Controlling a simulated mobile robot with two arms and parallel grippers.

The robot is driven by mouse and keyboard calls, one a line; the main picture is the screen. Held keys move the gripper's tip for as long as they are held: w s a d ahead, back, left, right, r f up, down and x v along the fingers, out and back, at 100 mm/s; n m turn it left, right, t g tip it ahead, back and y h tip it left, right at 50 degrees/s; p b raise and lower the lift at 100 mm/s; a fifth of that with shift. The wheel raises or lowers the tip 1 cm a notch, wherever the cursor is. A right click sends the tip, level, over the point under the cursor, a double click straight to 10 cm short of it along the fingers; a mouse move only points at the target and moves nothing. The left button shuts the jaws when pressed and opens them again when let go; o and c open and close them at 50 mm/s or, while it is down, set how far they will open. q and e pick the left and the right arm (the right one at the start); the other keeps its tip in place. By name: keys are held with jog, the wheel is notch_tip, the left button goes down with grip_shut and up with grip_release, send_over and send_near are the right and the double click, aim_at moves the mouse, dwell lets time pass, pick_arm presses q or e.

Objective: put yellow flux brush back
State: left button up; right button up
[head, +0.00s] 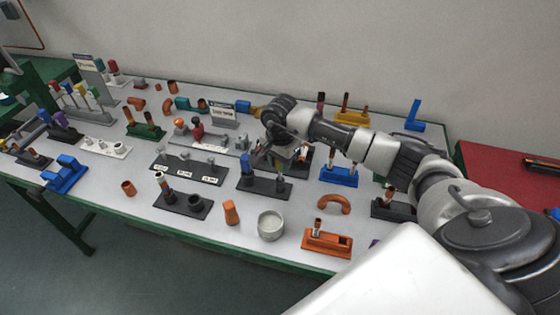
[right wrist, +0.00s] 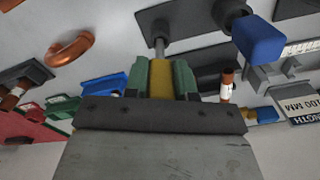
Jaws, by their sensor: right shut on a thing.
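My right gripper (head: 283,160) points down over the middle of the table, above a dark holder plate (head: 264,187). In the right wrist view its green fingers are shut on the yellow handle of the flux brush (right wrist: 160,79). A grey shaft runs from the handle to the dark holder plate (right wrist: 178,18). I cannot tell whether the shaft's end is seated in the holder or just above it. A blue-handled tool (right wrist: 260,38) stands on the same plate beside the brush. In the head view my gripper hides the yellow brush. My left gripper is not in view.
Close around are a dark holder with two cups (head: 184,204), a blue holder (head: 339,176), an orange copper bend (head: 333,204) and a grey round pot (head: 270,226). A labelled gauge stand (head: 188,170) lies to the left. The table's green front edge is near.

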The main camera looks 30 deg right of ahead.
jog(key=shift+f+b, duration=0.9)
jog(key=shift+f, duration=0.2)
jog(key=o, duration=0.9)
